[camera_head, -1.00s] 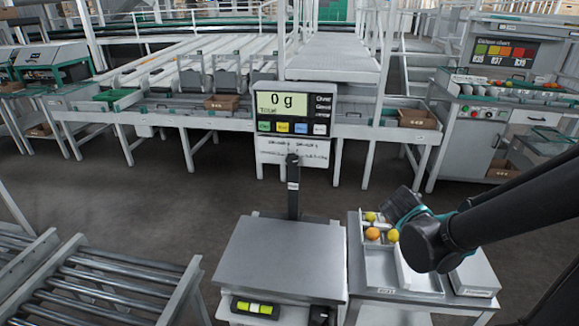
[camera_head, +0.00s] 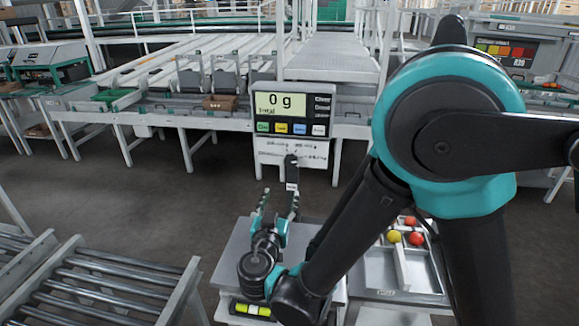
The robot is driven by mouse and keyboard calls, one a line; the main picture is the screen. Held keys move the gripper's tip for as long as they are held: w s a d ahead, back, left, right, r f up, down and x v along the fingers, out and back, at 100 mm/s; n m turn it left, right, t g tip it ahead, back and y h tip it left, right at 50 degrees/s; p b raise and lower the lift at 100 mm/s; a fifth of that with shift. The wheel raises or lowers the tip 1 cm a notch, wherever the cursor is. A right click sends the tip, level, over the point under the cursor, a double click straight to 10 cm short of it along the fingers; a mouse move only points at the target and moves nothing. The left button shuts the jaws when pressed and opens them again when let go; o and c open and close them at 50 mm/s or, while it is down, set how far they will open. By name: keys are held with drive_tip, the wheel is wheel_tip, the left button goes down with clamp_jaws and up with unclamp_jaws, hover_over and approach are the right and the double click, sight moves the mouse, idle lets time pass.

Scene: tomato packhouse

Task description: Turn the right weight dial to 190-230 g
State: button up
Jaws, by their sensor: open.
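The scale display (camera_head: 280,110) reads 0 g above a row of coloured buttons. Below it is a white panel (camera_head: 305,149) with small printed marks. The dials are too small to make out, so I cannot tell the right dial or its setting. The dark post (camera_head: 292,172) rises in front of the panel from the grey weighing platform (camera_head: 237,238). My gripper (camera_head: 279,196) is open and empty above the platform, fingers pointing up toward the display. It appears below the panel in the picture. Its right finger overlaps the post; I cannot tell whether they touch.
A divided tray (camera_head: 418,283) right of the scale holds a yellow tomato (camera_head: 394,236) and red ones (camera_head: 416,239). A roller conveyor (camera_head: 100,275) lies at left. Sorting tables (camera_head: 110,92) stand behind. My arm covers much of the right side.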

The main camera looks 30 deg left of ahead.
sight(290, 163)
drive_tip(key=x, duration=1.7)
drive_tip(key=shift+a, duration=0.25)
drive_tip(key=shift+c, duration=0.6)
drive_tip(key=c, duration=1)
